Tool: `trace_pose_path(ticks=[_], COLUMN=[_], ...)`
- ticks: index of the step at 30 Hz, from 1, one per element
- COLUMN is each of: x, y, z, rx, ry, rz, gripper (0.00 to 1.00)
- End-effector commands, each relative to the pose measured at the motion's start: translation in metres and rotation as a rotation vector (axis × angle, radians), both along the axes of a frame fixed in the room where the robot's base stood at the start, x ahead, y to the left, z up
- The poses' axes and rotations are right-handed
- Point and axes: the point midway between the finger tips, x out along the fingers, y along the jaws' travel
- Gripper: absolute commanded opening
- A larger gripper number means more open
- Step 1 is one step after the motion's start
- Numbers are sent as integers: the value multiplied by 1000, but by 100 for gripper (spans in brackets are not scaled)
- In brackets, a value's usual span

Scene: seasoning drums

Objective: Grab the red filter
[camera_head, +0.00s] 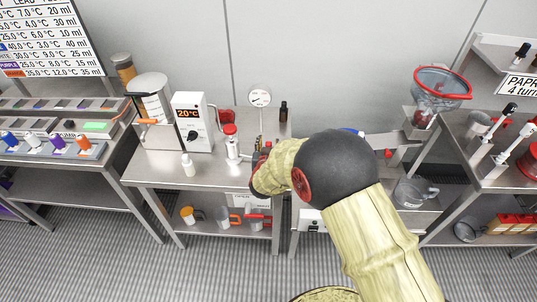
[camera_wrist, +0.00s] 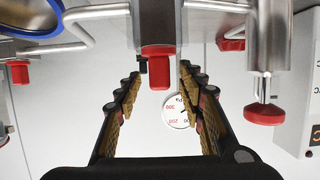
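A sieve with a red rim (camera_head: 442,82) sits at the upper right in the head view, over a clear vessel; it best fits the red filter. My gripper (camera_head: 262,172) is far to its left, at the middle table, partly hidden by my arm. In the wrist view my gripper (camera_wrist: 159,85) is open, its two padded fingers apart. A dark metal cylinder with a red end (camera_wrist: 158,70) shows between the fingers, with a narrow gap on each side. I cannot tell whether it is part of a filter.
A red-capped bottle (camera_head: 232,142), a white heater box (camera_head: 193,122) and a round gauge (camera_head: 260,96) stand left of or behind my gripper. A blue-rimmed item (camera_wrist: 30,18) shows at the wrist view's upper left. The table front (camera_head: 160,172) has some bare room.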

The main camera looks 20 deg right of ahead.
Motion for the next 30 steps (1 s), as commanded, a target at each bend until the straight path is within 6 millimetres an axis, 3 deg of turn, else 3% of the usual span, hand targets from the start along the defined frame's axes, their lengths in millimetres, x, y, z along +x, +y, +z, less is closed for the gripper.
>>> trace_pose_path(ticks=[20,30], x=[0,0], y=[0,0], z=[0,0], rx=[0,0], ry=[0,0], rz=[0,0], gripper=[0,0])
